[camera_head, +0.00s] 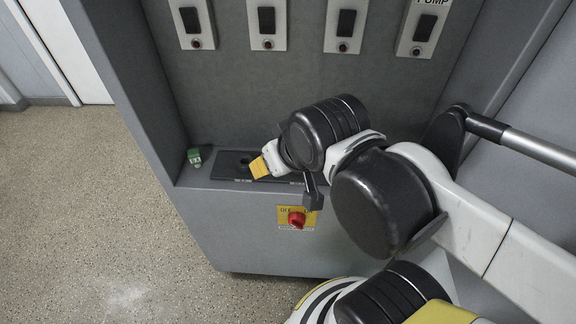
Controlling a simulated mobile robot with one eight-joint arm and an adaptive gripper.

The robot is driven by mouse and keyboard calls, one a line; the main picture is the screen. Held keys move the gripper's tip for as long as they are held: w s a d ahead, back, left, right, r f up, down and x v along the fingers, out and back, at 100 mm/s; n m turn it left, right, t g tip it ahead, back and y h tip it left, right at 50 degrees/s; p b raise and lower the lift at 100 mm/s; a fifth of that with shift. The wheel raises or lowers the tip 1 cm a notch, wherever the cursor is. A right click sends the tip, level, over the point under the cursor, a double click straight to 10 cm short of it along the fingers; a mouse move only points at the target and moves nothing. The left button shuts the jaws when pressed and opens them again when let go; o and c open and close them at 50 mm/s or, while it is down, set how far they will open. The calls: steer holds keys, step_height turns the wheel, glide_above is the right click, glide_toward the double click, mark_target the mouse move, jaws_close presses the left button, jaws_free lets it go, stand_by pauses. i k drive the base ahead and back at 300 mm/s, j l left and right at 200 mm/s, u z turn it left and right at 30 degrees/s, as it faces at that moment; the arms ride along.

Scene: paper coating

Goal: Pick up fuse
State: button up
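A small green and pale block (195,157), which looks like the fuse, sits at the left end of the grey cabinet's ledge. My gripper (312,194) is to the right of it, over the right part of the ledge and clear of the block. Nothing is visibly held.
A dark recessed panel (232,165) lies in the ledge, partly behind my wrist. A red knob (296,219) on a yellow plate is on the cabinet front below. Several switch panels (267,22) line the back wall. Open floor (75,220) lies to the left.

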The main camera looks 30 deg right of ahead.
mark_target(194, 156)
steer(key=i+j+z, duration=0.1)
steer(key=j+z, duration=0.25)
steer(key=j, duration=0.15)
steer(key=j+z, duration=0.7)
steer(key=j, duration=0.25)
